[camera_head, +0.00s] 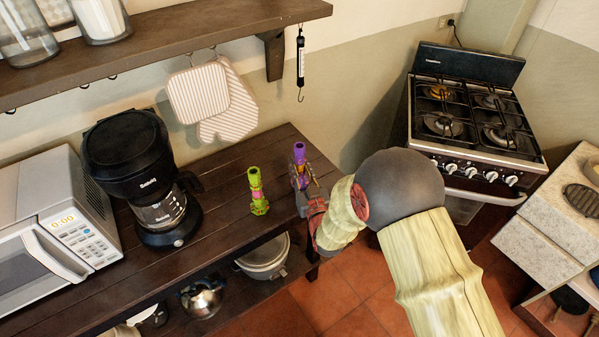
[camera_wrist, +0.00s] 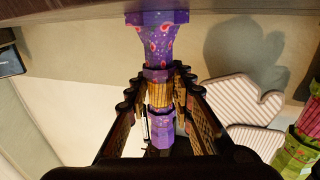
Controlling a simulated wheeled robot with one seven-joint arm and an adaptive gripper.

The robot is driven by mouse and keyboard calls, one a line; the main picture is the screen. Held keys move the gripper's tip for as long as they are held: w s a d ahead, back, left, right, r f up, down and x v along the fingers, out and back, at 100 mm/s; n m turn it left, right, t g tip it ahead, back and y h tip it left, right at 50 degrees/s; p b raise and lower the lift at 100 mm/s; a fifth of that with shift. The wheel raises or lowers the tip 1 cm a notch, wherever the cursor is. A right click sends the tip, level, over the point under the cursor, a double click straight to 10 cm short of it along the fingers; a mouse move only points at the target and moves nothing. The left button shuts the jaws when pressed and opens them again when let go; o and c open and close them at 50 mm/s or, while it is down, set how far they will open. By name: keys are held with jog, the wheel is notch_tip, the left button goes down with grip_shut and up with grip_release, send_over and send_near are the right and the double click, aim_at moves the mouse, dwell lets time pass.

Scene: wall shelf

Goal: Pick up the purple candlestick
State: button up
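The purple candlestick (camera_head: 299,153) stands upright at the right end of the dark wooden counter, beside a green candlestick (camera_head: 257,191). In the wrist view the purple candlestick (camera_wrist: 155,45) shows upside down, its patterned base at the top against the counter edge. My gripper (camera_head: 303,180) reaches it from the right. In the wrist view the gripper's fingers (camera_wrist: 160,92) flank its yellow middle band on both sides and appear to press on it. The lower part of the candlestick is hidden behind the gripper in the head view. I see no gap under its base.
The green candlestick is close on the left and also shows in the wrist view (camera_wrist: 298,150). A coffee maker (camera_head: 130,165) and a microwave (camera_head: 55,220) stand further left. Striped pot holders (camera_head: 200,95) hang on the wall under a shelf (camera_head: 160,35). A stove (camera_head: 470,125) is at the right.

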grip_shut()
dwell(0.4)
